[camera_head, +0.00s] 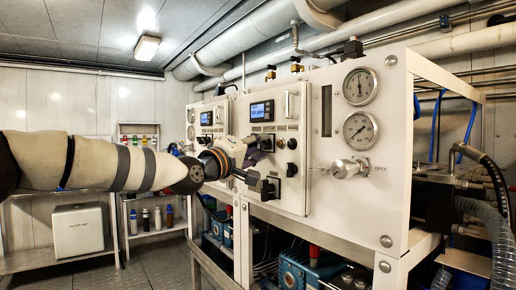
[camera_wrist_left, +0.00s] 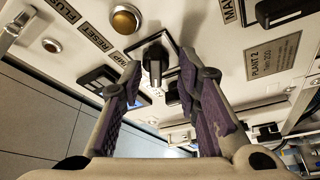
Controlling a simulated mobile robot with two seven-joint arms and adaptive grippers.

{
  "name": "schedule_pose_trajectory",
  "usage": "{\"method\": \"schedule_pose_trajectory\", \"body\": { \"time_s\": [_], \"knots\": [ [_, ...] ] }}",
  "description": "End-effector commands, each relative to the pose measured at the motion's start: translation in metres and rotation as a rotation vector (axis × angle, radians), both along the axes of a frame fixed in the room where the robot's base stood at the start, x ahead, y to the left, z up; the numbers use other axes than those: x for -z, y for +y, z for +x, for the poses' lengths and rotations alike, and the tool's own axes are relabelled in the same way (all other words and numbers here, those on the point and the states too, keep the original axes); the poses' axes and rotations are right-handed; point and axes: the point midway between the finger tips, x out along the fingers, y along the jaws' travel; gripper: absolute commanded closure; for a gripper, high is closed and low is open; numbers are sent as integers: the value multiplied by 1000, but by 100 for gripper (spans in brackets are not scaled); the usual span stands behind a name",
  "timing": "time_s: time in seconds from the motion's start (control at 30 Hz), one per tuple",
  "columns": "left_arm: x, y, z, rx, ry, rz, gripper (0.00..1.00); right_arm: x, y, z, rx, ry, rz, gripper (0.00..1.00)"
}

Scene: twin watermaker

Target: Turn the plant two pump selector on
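The black selector knob (camera_wrist_left: 155,62) sits on a dark square plate on the white panel in the left wrist view, beside a small label that seems to read PUMP. A nameplate reading PLANT 2 (camera_wrist_left: 272,56) is to its right. My left gripper (camera_wrist_left: 160,68) is open, and its two purple-padded fingers appear on either side of the knob; I cannot tell whether they touch it. The knob's setting is unclear. My right gripper is not in view.
An amber round button (camera_wrist_left: 125,19) and RESET and FLUSH labels are near the knob. The nearer panel carries a lit display (camera_head: 262,111), two gauges (camera_head: 360,86) and a valve knob (camera_head: 349,168). A shelf with bottles (camera_head: 157,218) stands behind my arm.

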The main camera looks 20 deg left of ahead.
Motion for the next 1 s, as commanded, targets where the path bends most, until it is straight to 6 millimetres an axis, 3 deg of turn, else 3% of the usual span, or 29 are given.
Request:
{"method": "schedule_pose_trajectory", "body": {
  "time_s": [0.2, 0.33, 0.77, 1.0],
  "knots": [
    [-4, 0, -1, 0, -6, 0, 70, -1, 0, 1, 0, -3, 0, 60],
    [-4, 0, -1, 0, -6, 0, 99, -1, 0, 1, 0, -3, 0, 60],
    [-2, 0, 0, 1, -28, 31, 100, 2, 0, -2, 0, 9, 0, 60],
    [3, 1, 2, 1, -115, 147, 100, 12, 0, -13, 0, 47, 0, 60]
  ]
}}
